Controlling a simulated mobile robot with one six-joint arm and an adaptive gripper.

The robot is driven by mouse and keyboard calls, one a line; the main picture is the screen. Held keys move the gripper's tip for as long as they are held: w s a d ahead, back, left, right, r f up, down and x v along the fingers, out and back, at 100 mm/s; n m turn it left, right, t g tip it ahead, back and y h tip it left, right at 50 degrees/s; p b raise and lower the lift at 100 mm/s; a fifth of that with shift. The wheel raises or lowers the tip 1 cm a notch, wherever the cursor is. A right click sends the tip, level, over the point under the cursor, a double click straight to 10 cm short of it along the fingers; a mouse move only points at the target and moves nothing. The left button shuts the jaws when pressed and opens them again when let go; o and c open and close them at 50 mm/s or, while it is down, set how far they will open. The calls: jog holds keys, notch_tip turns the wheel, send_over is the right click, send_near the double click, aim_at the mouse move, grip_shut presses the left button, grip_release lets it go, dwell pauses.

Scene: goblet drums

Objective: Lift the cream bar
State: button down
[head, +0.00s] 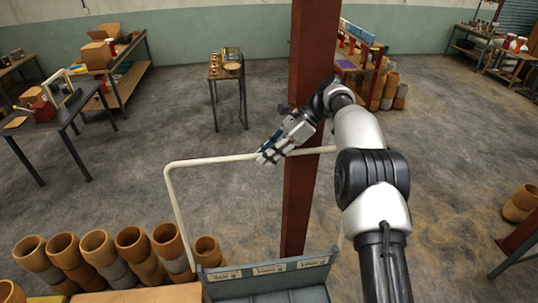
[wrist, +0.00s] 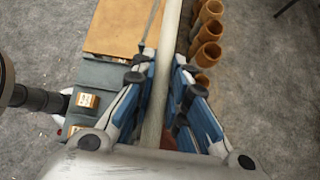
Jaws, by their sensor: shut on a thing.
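The cream bar (head: 212,159) is a bent tube that rises from the grey-blue labelled cart (head: 265,287) at the bottom and runs across above it. Its right part passes by the red post. My gripper (head: 266,157) is on the top run of the bar, left of the post. In the wrist view the bar (wrist: 169,40) runs lengthwise between the blue-and-white fingers of my gripper (wrist: 163,75), which are shut on it. The stretch of bar inside the fingers is partly hidden. The cart's labelled side (wrist: 88,84) shows at left there.
A red post (head: 301,210) stands close behind my gripper. Several stacked clay drum shells (head: 130,243) line the lower left. A small table (head: 227,77) stands farther back, and a dark table (head: 60,122) is at left. The floor between them is open.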

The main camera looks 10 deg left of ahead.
jog(key=shift+d+f, duration=0.1)
jog(key=shift+f, duration=0.4)
jog(key=c, duration=2)
grip_release()
jog(key=o, duration=0.4)
jog(key=shift+w, duration=0.35)
jog(key=shift+o, duration=0.2)
jog(key=shift+s+r, duration=0.2)
jog(key=shift+r, duration=0.1)
